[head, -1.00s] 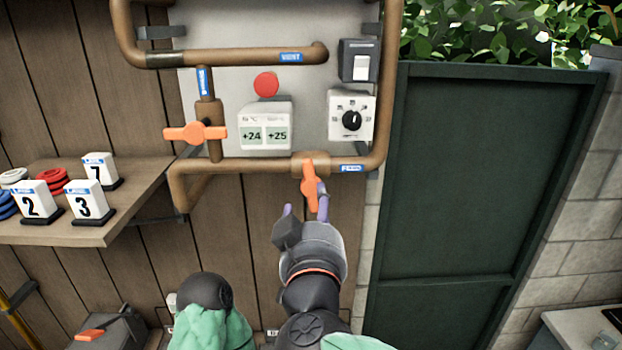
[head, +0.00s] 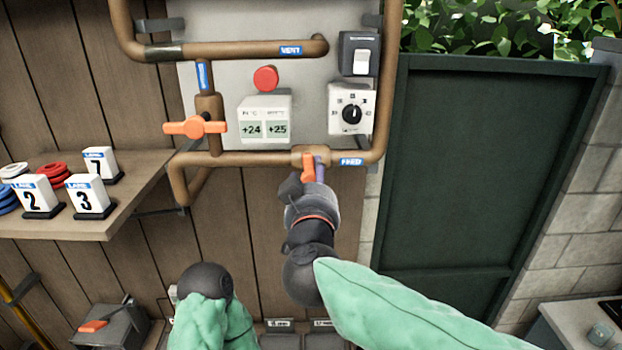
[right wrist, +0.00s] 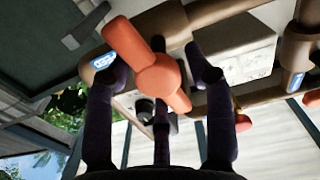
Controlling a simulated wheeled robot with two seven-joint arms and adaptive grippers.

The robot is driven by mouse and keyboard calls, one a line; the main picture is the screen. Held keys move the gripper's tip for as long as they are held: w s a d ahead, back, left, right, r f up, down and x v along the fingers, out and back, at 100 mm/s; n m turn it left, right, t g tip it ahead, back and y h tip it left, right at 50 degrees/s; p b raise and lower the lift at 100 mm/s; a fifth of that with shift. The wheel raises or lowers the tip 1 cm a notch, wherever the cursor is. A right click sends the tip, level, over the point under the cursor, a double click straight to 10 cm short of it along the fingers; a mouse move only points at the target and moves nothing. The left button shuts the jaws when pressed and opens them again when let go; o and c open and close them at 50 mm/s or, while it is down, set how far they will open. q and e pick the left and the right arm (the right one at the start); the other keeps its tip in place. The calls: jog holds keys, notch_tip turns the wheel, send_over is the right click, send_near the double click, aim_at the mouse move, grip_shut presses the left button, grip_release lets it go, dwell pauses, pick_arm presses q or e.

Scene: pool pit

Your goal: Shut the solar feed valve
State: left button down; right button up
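The feed valve's orange handle (head: 308,165) sits on the brown pipe beside the blue FEED label (head: 351,161). It points down, across the level pipe. My right gripper (head: 307,184) is up at this handle from below and partly hides its lower end. In the right wrist view the orange handle (right wrist: 157,73) lies slantwise between my spread purple fingers, with gaps on both sides. The right gripper is open; I cannot tell whether any finger touches the handle.
A second orange valve handle (head: 195,127) lies crosswise on the upright pipe at left. A red button (head: 265,78), a display box (head: 264,120) and a dial box (head: 350,112) are above the feed pipe. A shelf (head: 120,205) with numbered blocks juts out at left.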

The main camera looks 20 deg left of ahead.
jog(key=shift+d, duration=0.1)
jog(key=c, duration=0.6)
jog(key=shift+m+p, duration=0.5)
jog(key=shift+p, duration=0.15)
jog(key=shift+m, duration=0.4)
jog(key=o, duration=1.1)
jog(key=shift+f, duration=0.1)
jog(key=shift+c, duration=0.2)
jog(key=shift+a, duration=0.2)
jog(key=shift+d, duration=0.15)
jog(key=v, duration=1.2)
